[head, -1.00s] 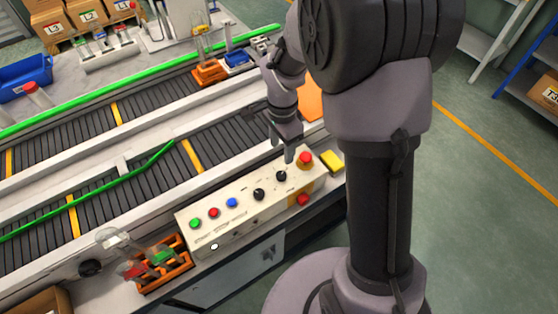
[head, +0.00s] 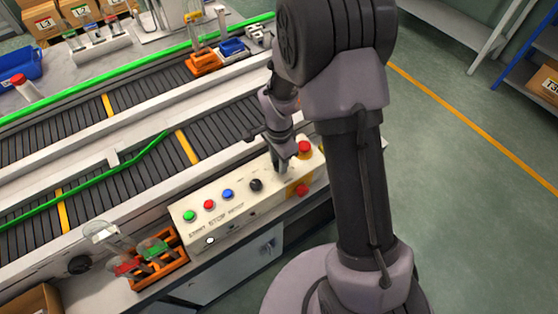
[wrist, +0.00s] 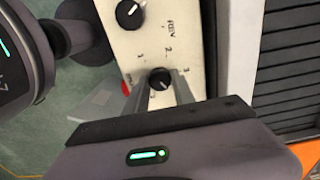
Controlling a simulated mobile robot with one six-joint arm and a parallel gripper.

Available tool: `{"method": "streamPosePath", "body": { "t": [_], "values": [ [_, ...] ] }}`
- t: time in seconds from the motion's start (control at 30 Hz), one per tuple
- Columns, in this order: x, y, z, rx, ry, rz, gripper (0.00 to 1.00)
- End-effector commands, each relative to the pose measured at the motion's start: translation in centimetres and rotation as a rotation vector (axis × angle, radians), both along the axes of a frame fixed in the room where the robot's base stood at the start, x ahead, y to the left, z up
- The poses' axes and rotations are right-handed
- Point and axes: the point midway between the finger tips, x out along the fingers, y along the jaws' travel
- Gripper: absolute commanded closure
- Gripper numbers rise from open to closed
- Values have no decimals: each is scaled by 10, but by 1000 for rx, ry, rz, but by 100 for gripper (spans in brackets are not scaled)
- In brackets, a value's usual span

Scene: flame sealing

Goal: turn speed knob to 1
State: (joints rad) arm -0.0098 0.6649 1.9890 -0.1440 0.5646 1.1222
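The cream control panel (head: 235,218) stands along the near side of the conveyor. In the wrist view, a black round knob with numbers around it (wrist: 160,78) sits between the fingertips of my gripper (wrist: 160,84). A light pointer mark shows on the knob's lower left. The fingers flank the knob closely; whether they press on it cannot be told. In the head view, my gripper (head: 281,168) points down at the panel and hides this knob. A second black knob (head: 255,185) is to its left; in the wrist view it is near the top (wrist: 130,14), by the REV label.
Green (head: 189,216), red (head: 209,205) and blue (head: 228,194) buttons line the panel's left part. A red mushroom button (head: 305,147) stands close to the right of my gripper. An orange rack (head: 174,270) with small items is left of the panel.

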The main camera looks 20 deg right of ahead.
Motion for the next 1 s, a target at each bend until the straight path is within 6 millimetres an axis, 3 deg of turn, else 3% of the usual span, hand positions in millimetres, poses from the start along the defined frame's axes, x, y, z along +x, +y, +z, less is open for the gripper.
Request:
{"method": "streamPosePath", "body": {
  "t": [0.03, 0.13, 0.57, 1.0],
  "values": [
    [0, 0, 0, 0, 0, 0, 83],
    [0, 0, 0, 0, 0, 0, 100],
    [0, 0, 0, 0, 1, 90, 100],
    [0, 0, 1, 0, 0, 475, 100]
  ]
}}
